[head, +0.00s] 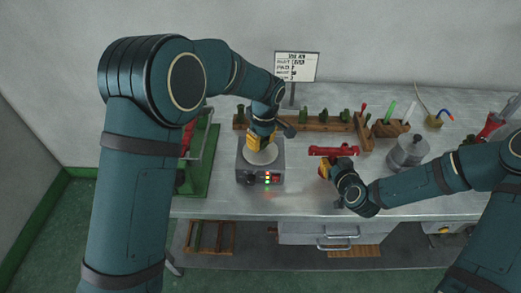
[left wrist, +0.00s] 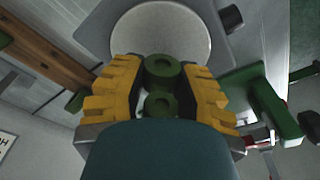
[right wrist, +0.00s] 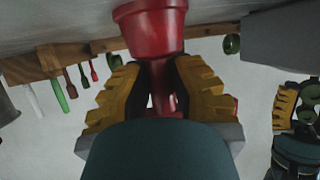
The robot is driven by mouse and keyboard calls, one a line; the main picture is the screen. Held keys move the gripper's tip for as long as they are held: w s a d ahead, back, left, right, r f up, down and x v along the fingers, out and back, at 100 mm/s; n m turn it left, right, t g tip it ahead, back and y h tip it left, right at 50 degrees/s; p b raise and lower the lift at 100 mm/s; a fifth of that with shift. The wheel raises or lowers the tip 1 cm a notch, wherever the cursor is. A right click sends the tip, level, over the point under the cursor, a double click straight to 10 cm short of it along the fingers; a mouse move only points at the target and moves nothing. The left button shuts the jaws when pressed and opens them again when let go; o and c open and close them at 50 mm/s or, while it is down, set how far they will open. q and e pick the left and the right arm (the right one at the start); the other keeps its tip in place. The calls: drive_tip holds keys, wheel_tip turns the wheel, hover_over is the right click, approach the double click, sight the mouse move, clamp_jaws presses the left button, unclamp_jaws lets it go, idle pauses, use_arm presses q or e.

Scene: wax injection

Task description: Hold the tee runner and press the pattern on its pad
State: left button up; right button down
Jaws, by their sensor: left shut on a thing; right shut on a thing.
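The red tee runner (head: 333,151) is held above the bench, right of the hot plate, by my right gripper (head: 325,169). In the right wrist view the runner (right wrist: 152,28) stands between the closed yellow fingers, its wide end away from the hand. My left gripper (head: 257,142) is over the hot plate (head: 245,176), pointing down. In the left wrist view it is shut on a green pattern (left wrist: 160,68) with round, holed ends. The round pale plate top (left wrist: 160,28) lies beyond the pattern; I cannot tell whether they touch. The runner's pads are not clear.
A wooden rack (head: 318,125) with several green pieces stands at the back, a sign (head: 296,66) behind it. A metal pot (head: 408,151) and upright coloured tools (head: 390,112) are at the right. A green frame (head: 207,160) stands left. The bench front between plate and right gripper is clear.

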use_arm(q)
drive_tip(key=shift+f, duration=0.35)
idle(1.7)
drive_tip(key=shift+r, duration=3.05)
